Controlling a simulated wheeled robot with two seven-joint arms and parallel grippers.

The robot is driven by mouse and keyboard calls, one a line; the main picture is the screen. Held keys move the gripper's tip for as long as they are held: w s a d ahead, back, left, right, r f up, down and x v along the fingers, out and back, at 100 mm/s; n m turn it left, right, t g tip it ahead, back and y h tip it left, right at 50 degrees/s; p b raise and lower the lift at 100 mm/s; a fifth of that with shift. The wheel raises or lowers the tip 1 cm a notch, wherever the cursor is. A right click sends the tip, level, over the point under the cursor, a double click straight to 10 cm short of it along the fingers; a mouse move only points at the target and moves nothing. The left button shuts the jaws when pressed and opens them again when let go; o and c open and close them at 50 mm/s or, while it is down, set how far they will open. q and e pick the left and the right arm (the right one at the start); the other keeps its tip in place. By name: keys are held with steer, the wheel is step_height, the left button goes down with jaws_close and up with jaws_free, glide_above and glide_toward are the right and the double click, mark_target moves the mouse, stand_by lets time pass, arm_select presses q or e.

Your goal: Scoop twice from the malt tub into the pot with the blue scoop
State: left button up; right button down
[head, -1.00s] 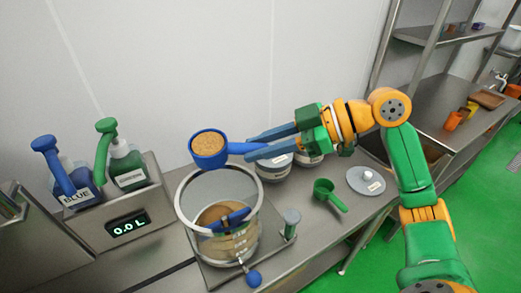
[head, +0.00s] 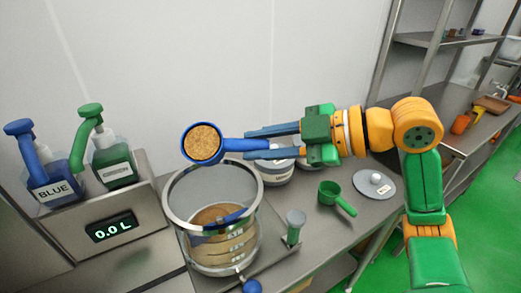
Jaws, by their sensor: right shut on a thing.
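The blue scoop (head: 203,160) is full of tan granular malt and is held above the far rim of the pot. My right gripper (head: 256,143) is shut on its handle from the right. The clear pot (head: 222,240) has a steel rim, a blue stirring paddle and brownish contents inside, with level marks on its side. A white tub (head: 273,171) stands behind the pot, partly hidden by my right gripper; whether it is the malt tub cannot be told. My left gripper is out of view.
A green scoop (head: 335,196) and a grey lid (head: 374,184) lie on the steel table to the right. Blue and green pump bottles (head: 52,184) (head: 113,167) stand left by a display (head: 111,228) reading 0.0 L. Shelving stands at the right.

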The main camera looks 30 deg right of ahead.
steer(key=shift+s+f+n+t+b, duration=0.1)
steer(key=shift+f+n+t+b, duration=0.8)
steer(key=shift+b, duration=0.85)
steer(key=n+t+b, duration=0.2)
steer(key=n+b, duration=0.1)
steer(key=b, duration=0.2)
steer(key=shift+f, duration=0.15)
steer(key=n+t+b, duration=0.1)
steer(key=n+b, duration=0.1)
steer(key=f+n+b, duration=0.1)
steer(key=n+b, duration=0.1)
steer(key=b, duration=0.1)
steer(key=shift+s+a+t+y, duration=0.1)
steer(key=shift+s+t+y, duration=0.05)
steer(key=shift+t+y, duration=0.2)
steer(key=shift+n+t+y+b, duration=0.25)
steer(key=shift+n+y+b, duration=0.1)
steer(key=shift+n+b, duration=0.65)
steer(key=shift+r, duration=0.1)
